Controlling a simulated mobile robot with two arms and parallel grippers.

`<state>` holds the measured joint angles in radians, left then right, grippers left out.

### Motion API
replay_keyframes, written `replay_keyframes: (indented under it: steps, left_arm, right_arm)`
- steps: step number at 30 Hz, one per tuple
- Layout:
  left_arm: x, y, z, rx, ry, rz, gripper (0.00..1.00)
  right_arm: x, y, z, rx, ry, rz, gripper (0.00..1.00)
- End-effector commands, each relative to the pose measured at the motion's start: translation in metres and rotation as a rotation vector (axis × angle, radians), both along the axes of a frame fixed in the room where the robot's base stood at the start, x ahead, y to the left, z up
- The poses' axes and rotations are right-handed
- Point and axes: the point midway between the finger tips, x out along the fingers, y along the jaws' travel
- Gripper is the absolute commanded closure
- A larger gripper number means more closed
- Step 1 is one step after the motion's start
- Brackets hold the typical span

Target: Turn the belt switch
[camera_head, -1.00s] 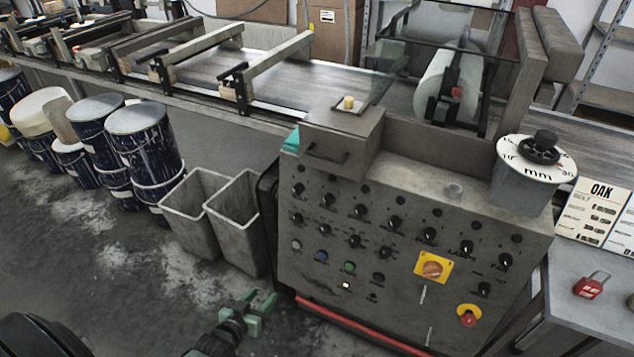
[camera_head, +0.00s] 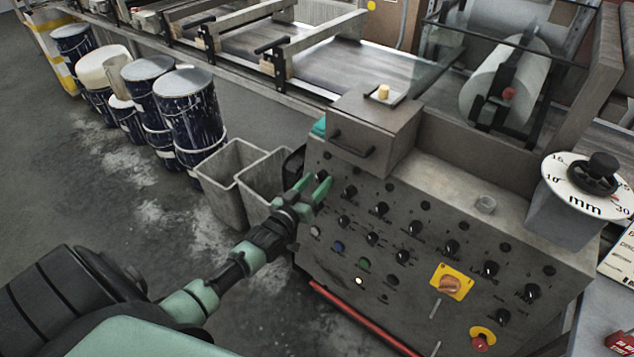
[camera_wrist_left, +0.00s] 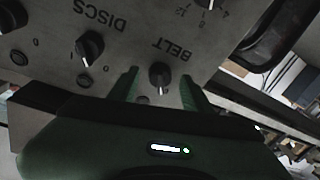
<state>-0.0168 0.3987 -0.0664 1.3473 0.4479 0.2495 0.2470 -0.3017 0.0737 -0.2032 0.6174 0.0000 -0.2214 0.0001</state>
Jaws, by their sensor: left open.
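The belt switch (camera_wrist_left: 160,76) is a black rotary knob with a light pointer mark, under the upside-down label BELT in the left wrist view. My left gripper (camera_head: 313,187) is open at the upper left corner of the grey control panel (camera_head: 392,283). In the left wrist view its two green fingers (camera_wrist_left: 160,84) stand on either side of the belt switch. I cannot tell whether they touch it. In the head view the gripper mostly hides the switch. My right gripper is not in view.
The DISCS knob (camera_wrist_left: 89,46) is close beside the belt switch. Several other knobs, an orange rotary switch (camera_head: 450,283) on a yellow plate and a red button (camera_head: 481,342) are on the panel. Grey bins (camera_head: 229,187) and paint drums (camera_head: 189,110) stand to the left.

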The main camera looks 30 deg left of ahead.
Motion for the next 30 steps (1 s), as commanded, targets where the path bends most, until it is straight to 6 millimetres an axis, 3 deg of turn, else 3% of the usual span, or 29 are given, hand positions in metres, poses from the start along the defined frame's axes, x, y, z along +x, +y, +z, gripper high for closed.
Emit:
replay_keyframes:
  steps: [9, 15, 30]
  left_arm:
    - [0.0037, 0.0, -0.0005, 0.0, 0.001, 0.0, 0.51]
    - [0.0035, 0.0, -0.0005, 0.001, 0.001, 0.0, 1.0]
    - [0.0034, 0.0011, -0.0019, 0.112, -0.008, -0.02, 1.0]
  right_arm:
    - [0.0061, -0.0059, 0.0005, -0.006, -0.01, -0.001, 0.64]
    - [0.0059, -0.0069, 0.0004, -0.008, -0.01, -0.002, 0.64]
    - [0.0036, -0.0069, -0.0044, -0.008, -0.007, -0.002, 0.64]
